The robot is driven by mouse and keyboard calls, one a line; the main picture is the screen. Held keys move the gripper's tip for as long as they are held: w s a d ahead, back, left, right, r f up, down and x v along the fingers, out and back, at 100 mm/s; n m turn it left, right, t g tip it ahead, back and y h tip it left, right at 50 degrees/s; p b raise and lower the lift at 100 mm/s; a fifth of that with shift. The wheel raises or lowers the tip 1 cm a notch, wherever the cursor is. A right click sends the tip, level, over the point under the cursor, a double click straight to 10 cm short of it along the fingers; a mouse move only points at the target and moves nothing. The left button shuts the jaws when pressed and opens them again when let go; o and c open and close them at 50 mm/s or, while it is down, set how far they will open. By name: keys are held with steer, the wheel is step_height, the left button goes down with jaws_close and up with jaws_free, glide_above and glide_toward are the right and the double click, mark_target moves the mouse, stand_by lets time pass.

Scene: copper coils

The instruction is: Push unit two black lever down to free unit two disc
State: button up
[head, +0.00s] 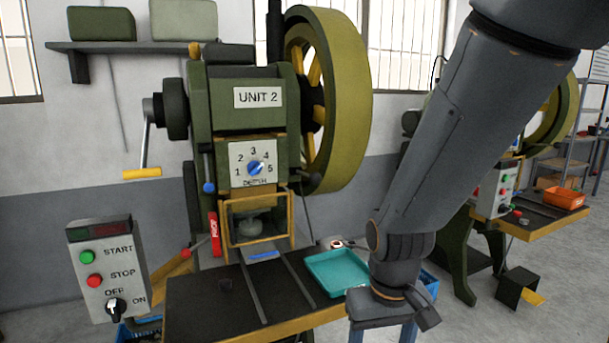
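The unit two press (240,105) is a green machine with a "UNIT 2" plate. A yellow-framed guard (257,218) stands below its depth dial (255,166). A round grey part (249,226) shows behind the guard; I cannot tell if it is the disc. A short lever with a blue knob (208,188) and a red handle (214,234) are at the press's left side. A thin dark rod (304,205) shows right of the guard; I cannot tell if it is the black lever.
A control box (107,268) stands front left. A crank with yellow handle (142,173) juts left, and a large flywheel (336,100) sits right. A teal tray (337,271) lies on the dark bench (212,306). Another press (460,225) stands behind my arm.

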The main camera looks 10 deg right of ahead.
jaws_close()
stand_by(1.5)
